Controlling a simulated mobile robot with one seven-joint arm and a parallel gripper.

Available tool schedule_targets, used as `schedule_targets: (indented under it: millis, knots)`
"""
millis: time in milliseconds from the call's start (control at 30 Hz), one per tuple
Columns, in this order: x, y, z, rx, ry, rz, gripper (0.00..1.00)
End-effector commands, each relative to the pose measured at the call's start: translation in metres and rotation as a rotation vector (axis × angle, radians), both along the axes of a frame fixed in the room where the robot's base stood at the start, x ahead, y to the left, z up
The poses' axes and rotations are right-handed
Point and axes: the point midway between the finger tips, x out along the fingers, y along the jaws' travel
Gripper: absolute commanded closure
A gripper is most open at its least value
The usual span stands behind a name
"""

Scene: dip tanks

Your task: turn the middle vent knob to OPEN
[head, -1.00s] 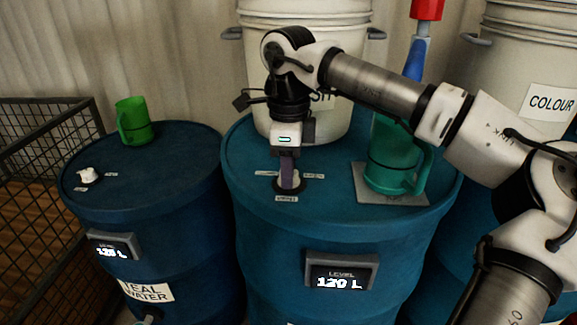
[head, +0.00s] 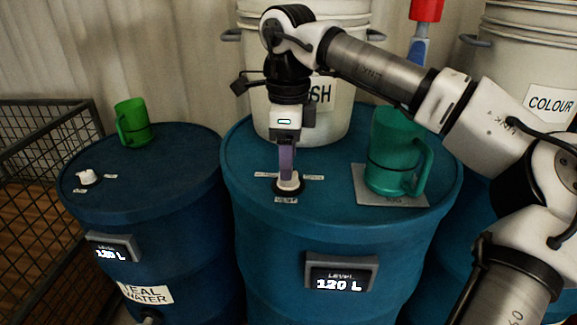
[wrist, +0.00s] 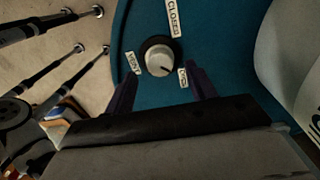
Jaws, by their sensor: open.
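The middle vent knob (head: 289,184) is a white knob on a dark round base, on top of the middle blue drum (head: 240,200). In the wrist view the knob (wrist: 158,56) shows a dark mark pointing lower right, toward the small label that seems to read OPEN (wrist: 183,77). The CLOSED label (wrist: 173,18) is above it and the VENT label (wrist: 132,63) to its left. My gripper (head: 287,174) points down just above the knob. In the wrist view its two purple fingers (wrist: 160,78) are apart, with nothing held between them.
A teal mug (head: 395,150) stands on a grey pad (head: 385,198) right of the knob. A white bucket (head: 345,110) stands behind my gripper. The left drum (head: 150,190) carries another white knob (head: 87,176) and a green mug (head: 133,120).

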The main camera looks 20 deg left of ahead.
Motion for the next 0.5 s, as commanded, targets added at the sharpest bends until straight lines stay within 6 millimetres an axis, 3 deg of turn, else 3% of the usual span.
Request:
schedule_targets:
  millis: [300,500]
  knots:
    - [0.001,0.000,0.074,0.002,-0.003,-0.003,0.44]
    - [0.000,0.000,0.100,0.001,-0.002,-0.002,0.44]
